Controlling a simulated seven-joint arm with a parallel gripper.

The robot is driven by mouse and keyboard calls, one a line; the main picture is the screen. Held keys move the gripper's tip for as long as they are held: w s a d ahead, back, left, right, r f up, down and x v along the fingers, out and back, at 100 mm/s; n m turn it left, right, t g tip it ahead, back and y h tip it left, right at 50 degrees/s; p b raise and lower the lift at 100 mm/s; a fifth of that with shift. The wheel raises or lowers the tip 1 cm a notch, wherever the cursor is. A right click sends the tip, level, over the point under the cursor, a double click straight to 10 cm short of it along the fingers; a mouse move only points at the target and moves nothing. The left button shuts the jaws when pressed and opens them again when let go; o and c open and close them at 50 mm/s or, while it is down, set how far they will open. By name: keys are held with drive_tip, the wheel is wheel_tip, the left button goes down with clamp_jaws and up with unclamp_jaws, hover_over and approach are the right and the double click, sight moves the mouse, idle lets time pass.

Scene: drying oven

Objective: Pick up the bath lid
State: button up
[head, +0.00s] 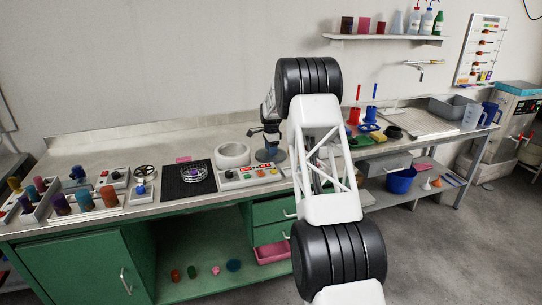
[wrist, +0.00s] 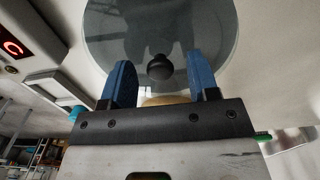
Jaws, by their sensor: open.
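The bath lid (wrist: 160,25) is a round, grey, see-through disc in the wrist view, with a black knob (wrist: 160,67) near its lower middle. My gripper (wrist: 159,62) is open, with one blue finger on each side of the knob. Gaps show between the knob and both fingers, so it is not gripped. I cannot tell how far the fingertips are from the lid.
A device with a red display (wrist: 12,48) sits beside the lid in the wrist view. In the head view a white round bowl (head: 232,155) and a black mat (head: 172,190) with a glass dish stand left of my arm. A shelf (head: 385,38) holds bottles above.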

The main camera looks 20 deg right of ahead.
clamp_jaws()
idle(0.3)
wheel_tip(320, 180, up, 10)
idle(0.8)
drive_tip(key=shift+a, duration=0.1)
idle(0.4)
drive_tip(key=a+r+n, duration=0.2)
drive_tip(key=a+n, duration=0.2)
drive_tip(key=a, duration=0.5)
drive_tip(key=a+r+n, duration=0.2)
drive_tip(key=a+n, duration=0.3)
drive_tip(key=a, duration=0.4)
drive_tip(key=shift+s+a, duration=0.2)
drive_tip(key=shift+s, duration=0.1)
